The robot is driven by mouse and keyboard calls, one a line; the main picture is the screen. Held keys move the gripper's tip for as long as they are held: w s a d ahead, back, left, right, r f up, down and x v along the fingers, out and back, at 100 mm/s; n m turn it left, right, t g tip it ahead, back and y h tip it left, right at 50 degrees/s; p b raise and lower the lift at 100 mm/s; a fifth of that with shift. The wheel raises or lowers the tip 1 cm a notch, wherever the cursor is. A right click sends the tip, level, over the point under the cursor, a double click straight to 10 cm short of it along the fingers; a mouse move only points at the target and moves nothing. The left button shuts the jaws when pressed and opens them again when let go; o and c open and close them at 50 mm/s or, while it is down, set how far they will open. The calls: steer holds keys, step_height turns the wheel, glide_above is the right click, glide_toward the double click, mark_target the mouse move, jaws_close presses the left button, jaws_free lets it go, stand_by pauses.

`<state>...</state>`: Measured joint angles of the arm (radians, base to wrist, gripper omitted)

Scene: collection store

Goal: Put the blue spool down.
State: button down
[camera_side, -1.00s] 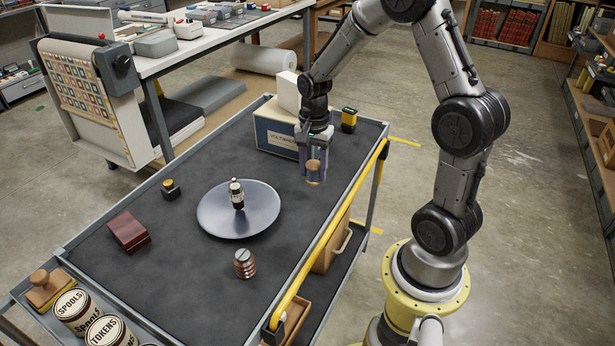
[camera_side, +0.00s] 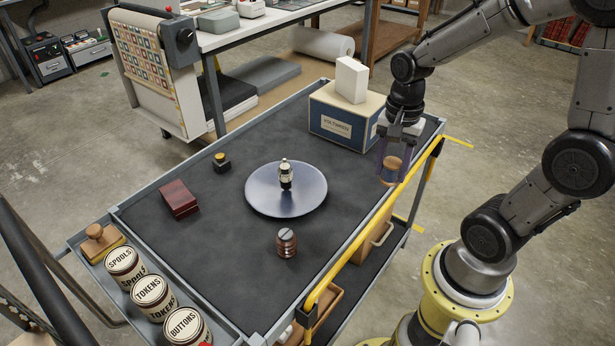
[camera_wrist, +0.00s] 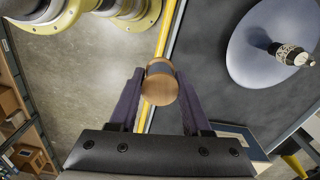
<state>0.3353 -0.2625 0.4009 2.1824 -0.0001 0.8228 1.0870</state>
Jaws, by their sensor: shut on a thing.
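My gripper (camera_side: 391,176) hangs near the yellow-railed right edge of the cart, in front of the blue box. It is shut on the blue spool (camera_wrist: 161,83), which has wooden ends and a dark blue middle; the spool also shows in the side view (camera_side: 392,172). In the wrist view the spool sits between the two purple fingers, raised over the cart's edge, with floor on one side and the dark top (camera_side: 220,240) on the other. The spool's height above the cart is hard to judge.
A round metal plate (camera_side: 262,205) holds a small black-and-white piece (camera_side: 286,175). The blue box (camera_side: 340,126) is behind my gripper. Cart top between them is bare.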

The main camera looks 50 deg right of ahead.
steer(key=w+a+f+n, duration=0.1)
steer(key=w+a+n, duration=0.3)
steer(key=w+n, duration=0.4)
steer(key=w+a+f+n, duration=0.1)
steer(key=w+a+n, duration=0.2)
steer(key=w+n, duration=0.5)
steer(key=shift+w+a, duration=0.4)
steer(key=shift+w, duration=1.05)
steer(key=shift+f, duration=0.1)
steer(key=s+d+r+m, duration=0.1)
steer(key=s+d+m, duration=0.2)
steer(key=s+m, duration=0.2)
steer(key=s+d+r+m, duration=0.1)
steer(key=s+d+m, duration=0.2)
steer(key=s+m, duration=0.3)
steer(key=s+d+r+m, duration=0.1)
steer(key=s+d+m, duration=0.2)
steer(key=s, duration=0.6)
steer(key=shift+m, duration=1.3)
steer(key=shift+s+d+r, duration=0.1)
steer(key=shift+d, duration=0.05)
